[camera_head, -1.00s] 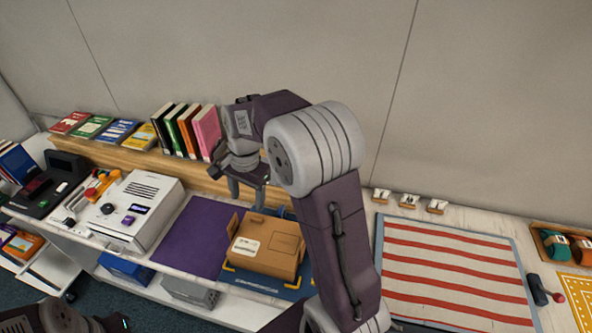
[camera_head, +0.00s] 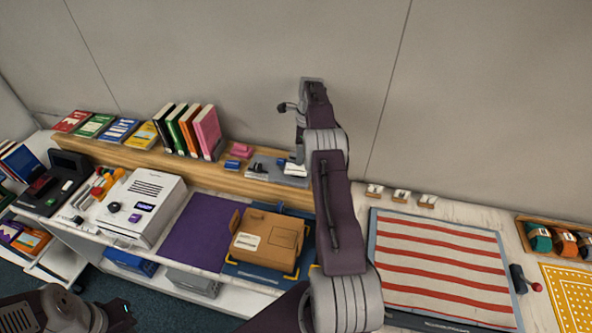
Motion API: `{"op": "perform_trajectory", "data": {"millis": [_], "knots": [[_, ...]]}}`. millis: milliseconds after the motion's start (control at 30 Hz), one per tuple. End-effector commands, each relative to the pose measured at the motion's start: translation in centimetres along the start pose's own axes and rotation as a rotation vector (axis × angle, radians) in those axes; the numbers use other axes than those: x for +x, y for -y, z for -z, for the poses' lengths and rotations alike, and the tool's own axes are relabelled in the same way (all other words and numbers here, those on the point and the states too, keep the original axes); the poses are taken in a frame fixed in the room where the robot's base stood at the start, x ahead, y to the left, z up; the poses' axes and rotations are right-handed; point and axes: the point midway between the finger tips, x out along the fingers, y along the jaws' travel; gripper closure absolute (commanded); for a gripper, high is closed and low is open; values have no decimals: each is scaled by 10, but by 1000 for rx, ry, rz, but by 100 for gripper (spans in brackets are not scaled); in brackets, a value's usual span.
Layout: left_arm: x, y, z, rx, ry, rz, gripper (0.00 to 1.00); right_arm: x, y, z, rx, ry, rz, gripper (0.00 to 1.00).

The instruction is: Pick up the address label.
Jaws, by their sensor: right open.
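A small white piece (camera_head: 294,170), which looks like the address label, lies at the right end of a grey tray (camera_head: 276,178) on the wooden ledge, partly hidden by my right arm. My right gripper (camera_head: 297,154) is open, pointing down just above that end of the tray. Its fingers are small and partly hidden by the arm, so I cannot tell whether they touch the white piece. A brown parcel (camera_head: 283,240) with a white patch sits on the blue mat.
A pink item (camera_head: 240,151) and a blue item (camera_head: 232,164) lie left of the tray, beside upright books (camera_head: 190,132). A purple mat (camera_head: 198,232) and a white machine (camera_head: 143,205) are left of the parcel. A striped mat (camera_head: 440,265) lies at right.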

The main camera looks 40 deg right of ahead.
Motion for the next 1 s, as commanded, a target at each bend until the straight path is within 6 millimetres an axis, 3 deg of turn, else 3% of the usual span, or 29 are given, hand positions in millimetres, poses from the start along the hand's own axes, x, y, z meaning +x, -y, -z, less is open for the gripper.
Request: {"op": "perform_trajectory", "data": {"millis": [267,400,533,1000], "knots": [[-7,0,1,0,-1,0,100,17,-1,-1,-2,0,-3,40],[-22,0,3,0,-1,0,100,41,-3,-3,-2,-1,-4,40],[-25,0,3,0,-1,0,100,59,-2,-3,-3,0,-1,40],[-21,0,2,0,-1,0,100,65,-2,-2,-3,0,1,40]]}}
